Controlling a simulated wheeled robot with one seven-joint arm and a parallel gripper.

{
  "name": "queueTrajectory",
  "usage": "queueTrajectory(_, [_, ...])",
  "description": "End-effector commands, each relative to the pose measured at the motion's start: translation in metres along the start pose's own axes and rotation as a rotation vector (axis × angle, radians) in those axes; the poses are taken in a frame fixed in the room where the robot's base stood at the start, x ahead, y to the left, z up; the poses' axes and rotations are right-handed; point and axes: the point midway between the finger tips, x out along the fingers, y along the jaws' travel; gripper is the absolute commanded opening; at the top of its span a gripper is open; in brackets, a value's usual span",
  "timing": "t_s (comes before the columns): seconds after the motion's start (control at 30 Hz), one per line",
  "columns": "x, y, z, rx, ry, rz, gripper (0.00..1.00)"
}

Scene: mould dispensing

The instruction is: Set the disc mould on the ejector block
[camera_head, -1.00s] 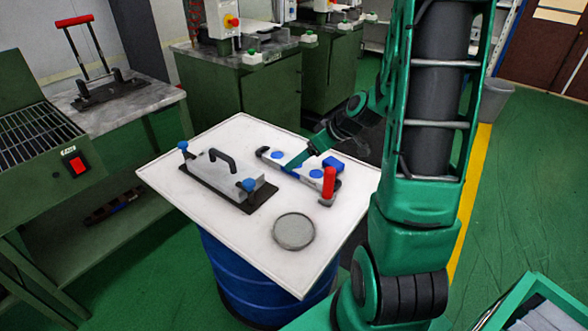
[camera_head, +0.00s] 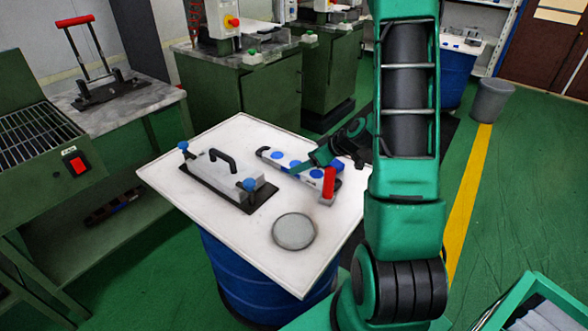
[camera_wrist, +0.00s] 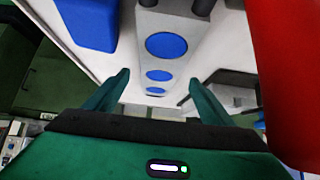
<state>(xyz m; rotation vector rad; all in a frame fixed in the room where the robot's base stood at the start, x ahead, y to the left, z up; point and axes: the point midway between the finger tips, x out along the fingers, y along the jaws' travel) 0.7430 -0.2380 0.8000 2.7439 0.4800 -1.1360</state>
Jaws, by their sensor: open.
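The disc mould (camera_head: 304,167), a pale bar with blue round discs and an upright red handle at its near end, lies on the white tabletop. In the wrist view, the mould (camera_wrist: 177,75) runs away between my fingers. A grey block on a black base (camera_head: 228,182), with a black handle and blue knobs, stands to its left; it may be the ejector block, but I cannot be sure. My gripper (camera_wrist: 155,95) is open and empty, just above the mould in the head view (camera_head: 302,166). Whether the fingers touch the mould is not clear.
A blue block (camera_wrist: 85,22) sits beside the mould. The red handle (camera_wrist: 292,75) is close on the right in the wrist view. A grey round plate (camera_head: 294,231) lies at the table's front. A red-handled black device (camera_head: 107,88) stands on the left bench.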

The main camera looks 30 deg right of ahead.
Motion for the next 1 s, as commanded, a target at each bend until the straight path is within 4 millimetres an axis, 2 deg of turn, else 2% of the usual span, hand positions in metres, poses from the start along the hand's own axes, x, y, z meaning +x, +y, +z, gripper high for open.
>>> queueTrajectory(0.1, [0.019, 0.001, 0.001, -0.001, -0.002, -0.004, 0.77])
queueTrajectory(0.23, [0.034, 0.0, 0.0, 0.0, -0.002, -0.004, 0.77])
queueTrajectory(0.57, [0.04, 0.001, -0.001, 0.0, 0.0, -0.001, 0.77])
queueTrajectory(0.9, [0.04, 0.001, -0.002, -0.001, 0.003, -0.001, 0.0])
queueTrajectory(1.0, [0.04, 0.001, -0.002, -0.001, 0.003, -0.001, 0.0])
